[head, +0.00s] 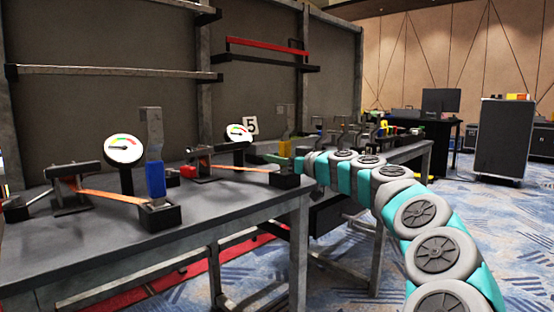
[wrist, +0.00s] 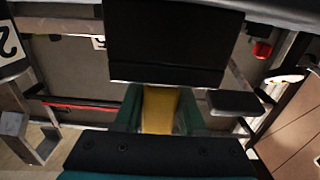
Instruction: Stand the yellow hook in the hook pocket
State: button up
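The yellow hook (head: 284,148) has a yellow grip and a grey upper part, and looks upright in the head view. My gripper (head: 278,159) is at its lower part. In the wrist view, the green fingers of my gripper (wrist: 160,115) stand on both sides of the yellow grip (wrist: 159,110) and appear shut on it. A black block (head: 285,181), which looks like the hook pocket, is just below the gripper at the bench's right end. I cannot tell whether the hook touches it. A large dark block (wrist: 170,42) hides part of the wrist view.
A blue hook (head: 155,178) stands in a black holder (head: 159,215) on the bench (head: 100,262) at left. Dial gauges (head: 124,150) (head: 238,132) and orange strips (head: 112,196) are nearby. Shelves (head: 115,72) are behind. More hooks and tools crowd the bench beyond my arm.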

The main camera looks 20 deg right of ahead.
jog(key=o, duration=0.4)
jog(key=shift+r, duration=0.1)
jog(key=shift+r+p, duration=0.15)
jog(key=shift+p, duration=0.2)
jog(key=v, duration=1.2)
